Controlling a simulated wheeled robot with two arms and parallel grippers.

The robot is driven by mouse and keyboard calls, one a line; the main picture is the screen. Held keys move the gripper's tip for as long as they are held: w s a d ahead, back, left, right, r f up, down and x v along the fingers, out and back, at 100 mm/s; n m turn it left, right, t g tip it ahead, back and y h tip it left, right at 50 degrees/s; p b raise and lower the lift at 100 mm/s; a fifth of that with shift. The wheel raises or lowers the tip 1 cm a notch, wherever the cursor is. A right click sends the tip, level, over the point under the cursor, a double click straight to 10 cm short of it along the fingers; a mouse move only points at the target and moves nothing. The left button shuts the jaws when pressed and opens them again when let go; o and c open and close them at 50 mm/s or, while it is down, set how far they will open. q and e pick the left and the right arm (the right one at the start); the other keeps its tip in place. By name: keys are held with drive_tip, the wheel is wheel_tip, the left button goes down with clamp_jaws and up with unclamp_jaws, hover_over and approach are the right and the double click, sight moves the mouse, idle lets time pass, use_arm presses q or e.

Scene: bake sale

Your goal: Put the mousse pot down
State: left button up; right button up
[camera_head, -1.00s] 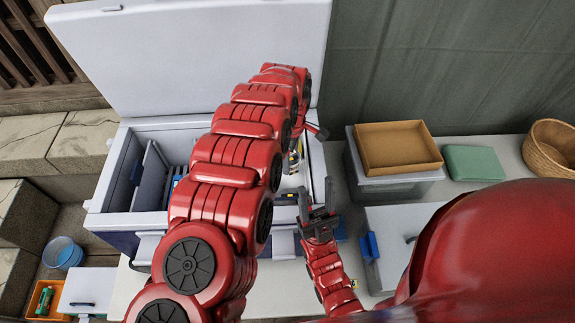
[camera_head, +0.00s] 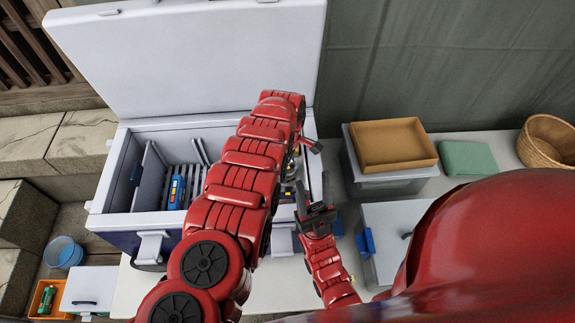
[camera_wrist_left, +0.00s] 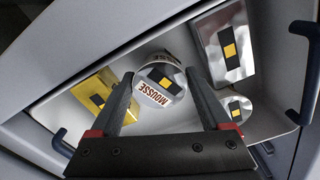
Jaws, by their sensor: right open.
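The mousse pot (camera_wrist_left: 158,88), silvery with a MOUSSE label and a black and yellow square, shows between my left gripper's fingertips (camera_wrist_left: 160,75) in the left wrist view. It is inside a pale compartment. The fingers stand apart on both sides of the pot; I cannot tell whether they touch it. In the head view my left arm hides the left gripper and the pot. My right gripper (camera_head: 315,200) is open and empty at the right front of the cool box (camera_head: 108,205).
A gold packet (camera_wrist_left: 90,100), a silver box (camera_wrist_left: 226,45) and a small silver round item (camera_wrist_left: 236,108) lie near the pot. The cool box lid stands open. A brown tray (camera_head: 395,145) on a grey bin, a green box (camera_head: 467,158) and a basket (camera_head: 548,142) stand right.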

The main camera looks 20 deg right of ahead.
sight(288, 166)
use_arm(q)
drive_tip(key=shift+o, duration=1)
drive_tip(key=shift+r, duration=0.1)
drive_tip(key=shift+r, duration=0.15)
wheel_tip(288, 166, up, 8)
drive_tip(key=b, duration=0.2)
drive_tip(key=shift+r+b, duration=0.25)
drive_tip(key=shift+b, duration=0.15)
wheel_tip(288, 166, up, 3)
drive_tip(key=shift+s+r+p, duration=0.1)
drive_tip(key=shift+r+p, duration=0.1)
drive_tip(key=shift+p, duration=0.95)
drive_tip(key=shift+f, duration=0.1)
